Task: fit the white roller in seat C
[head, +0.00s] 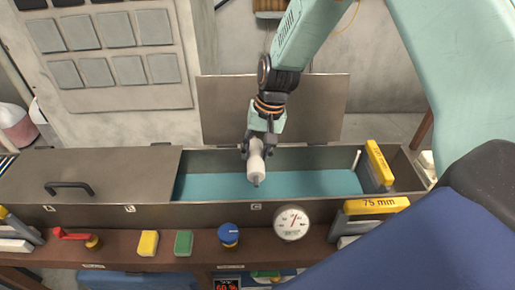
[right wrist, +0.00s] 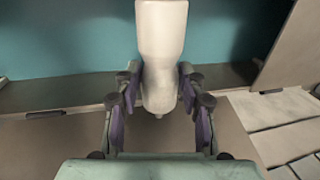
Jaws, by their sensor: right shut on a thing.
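The white roller (head: 256,164) is held in my right gripper (head: 258,146), which is shut on it. In the head view it hangs over the open part of a long grey trough, its narrow tip pointing toward the front. In the right wrist view the roller (right wrist: 161,50) stands between the two fingers (right wrist: 160,110), with a teal surface behind it. The trough's teal inside (head: 310,183) lies below the roller. The label C (head: 256,206) is on the trough's front wall, just in front of the roller. The seat's own shape cannot be made out. My left gripper is not in view.
A closed lid (head: 110,170) with a dark handle covers the trough's left part. A raised panel (head: 320,105) stands behind the open part. A gauge (head: 291,222), a blue knob (head: 229,234) and a red lever (head: 72,234) line the front ledge. Yellow 75 mm blocks (head: 376,205) are at right.

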